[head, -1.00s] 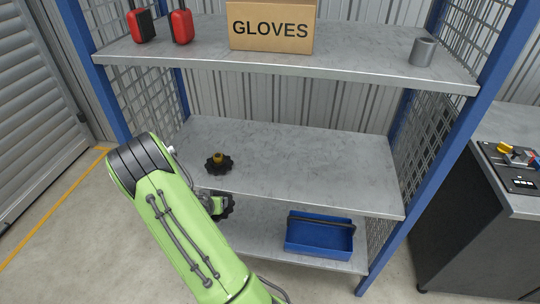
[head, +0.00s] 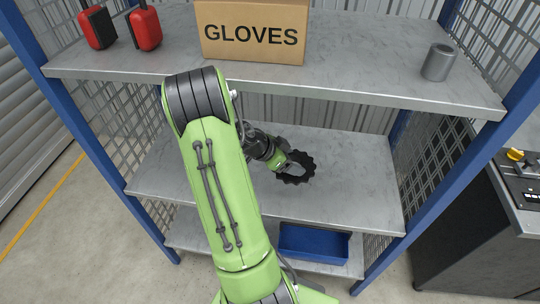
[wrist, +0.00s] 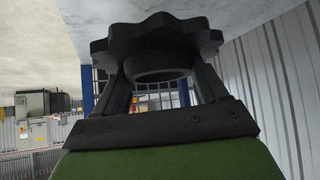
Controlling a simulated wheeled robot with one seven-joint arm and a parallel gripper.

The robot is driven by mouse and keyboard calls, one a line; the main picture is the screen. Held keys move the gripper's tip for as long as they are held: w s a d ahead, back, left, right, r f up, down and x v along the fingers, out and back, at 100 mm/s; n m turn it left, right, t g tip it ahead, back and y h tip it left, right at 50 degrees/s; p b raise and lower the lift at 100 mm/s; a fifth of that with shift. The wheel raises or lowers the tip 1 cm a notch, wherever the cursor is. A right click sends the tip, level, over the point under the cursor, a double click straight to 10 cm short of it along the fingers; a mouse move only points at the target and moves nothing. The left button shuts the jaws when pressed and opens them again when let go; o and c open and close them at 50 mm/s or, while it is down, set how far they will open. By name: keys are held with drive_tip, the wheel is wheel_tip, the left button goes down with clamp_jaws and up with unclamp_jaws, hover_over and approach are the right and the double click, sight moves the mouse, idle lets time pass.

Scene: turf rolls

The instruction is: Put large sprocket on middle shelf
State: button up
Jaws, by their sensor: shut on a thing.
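The large sprocket, black and toothed (head: 306,164), is in my gripper (head: 285,165) over the right-centre of the middle shelf (head: 355,195). In the wrist view the sprocket (wrist: 155,38) lies across the ends of both fingers, and my gripper (wrist: 162,72) is shut on its round hub. A grey shelf surface shows close beyond it. I cannot tell whether the sprocket touches the shelf. My arm covers the left-centre of the middle shelf, where the smaller black sprocket with a brass hub stood in the earlier view.
The top shelf (head: 380,92) holds a GLOVES box (head: 252,32), a grey cup (head: 438,62) and two red-and-black items (head: 145,28). A blue bin (head: 313,243) sits on the bottom shelf. Blue posts and mesh sides bound the rack. The middle shelf's right part is clear.

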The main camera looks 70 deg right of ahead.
wheel_tip(320, 180, down, 10)
drive_tip(key=b, duration=0.2)
drive_tip(key=shift+s+a+r+b, duration=0.1)
drive_tip(key=shift+a+r+b, duration=0.05)
drive_tip(key=shift+b, duration=0.15)
drive_tip(key=shift+f+b, duration=0.2)
drive_tip(key=shift+b, duration=0.1)
drive_tip(key=o, duration=1.4)
drive_tip(key=shift+r+p, duration=0.2)
drive_tip(key=shift+p, duration=0.1)
drive_tip(key=p+v, duration=0.2)
drive_tip(key=v, duration=1)
drive_tip(key=shift+r, duration=0.1)
